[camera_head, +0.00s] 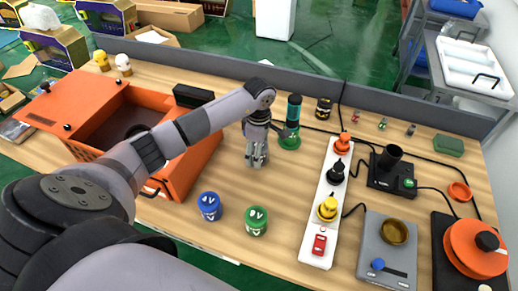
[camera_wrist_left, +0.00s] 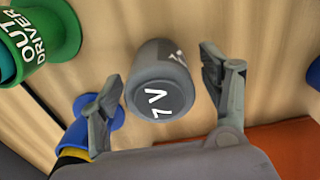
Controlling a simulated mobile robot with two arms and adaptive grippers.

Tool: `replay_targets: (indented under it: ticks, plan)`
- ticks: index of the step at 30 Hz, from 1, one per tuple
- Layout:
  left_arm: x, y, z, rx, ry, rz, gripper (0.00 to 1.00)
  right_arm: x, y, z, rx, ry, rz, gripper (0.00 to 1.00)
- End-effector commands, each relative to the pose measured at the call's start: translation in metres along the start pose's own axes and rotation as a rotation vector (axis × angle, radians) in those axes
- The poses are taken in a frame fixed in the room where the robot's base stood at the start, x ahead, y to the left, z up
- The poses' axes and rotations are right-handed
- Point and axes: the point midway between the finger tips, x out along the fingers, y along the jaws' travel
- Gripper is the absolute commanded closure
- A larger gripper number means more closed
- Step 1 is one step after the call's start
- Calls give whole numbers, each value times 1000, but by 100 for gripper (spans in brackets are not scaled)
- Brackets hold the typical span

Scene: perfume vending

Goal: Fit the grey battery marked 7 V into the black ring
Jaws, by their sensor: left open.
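The grey battery (camera_wrist_left: 158,82) marked 7 V shows its marked end in the left wrist view, standing on the wooden table between my spread fingers, with gaps at both sides. My left gripper (camera_wrist_left: 165,100) is open around it. In the head view my left gripper (camera_head: 257,162) points down at mid-table and hides most or all of the battery. A black upright cup (camera_head: 390,157) stands on a black box at the right; I cannot tell whether it is the black ring. My right gripper is not in view.
A blue battery (camera_head: 209,206) and a green battery (camera_head: 256,221) stand near the front edge. A green driver holder (camera_head: 290,141) is just behind my gripper. A white strip (camera_head: 322,205) with coloured plugs lies to the right. An open orange box (camera_head: 185,170) is left.

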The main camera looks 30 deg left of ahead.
Motion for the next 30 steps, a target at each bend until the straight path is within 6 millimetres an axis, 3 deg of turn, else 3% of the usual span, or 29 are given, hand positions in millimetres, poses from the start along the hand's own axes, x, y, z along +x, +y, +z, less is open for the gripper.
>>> replay_targets:
  ticks: [8,30]
  plan:
    - [3,0,0,0,0,0,31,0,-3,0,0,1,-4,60]
    - [2,0,0,0,0,0,80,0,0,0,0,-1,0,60]
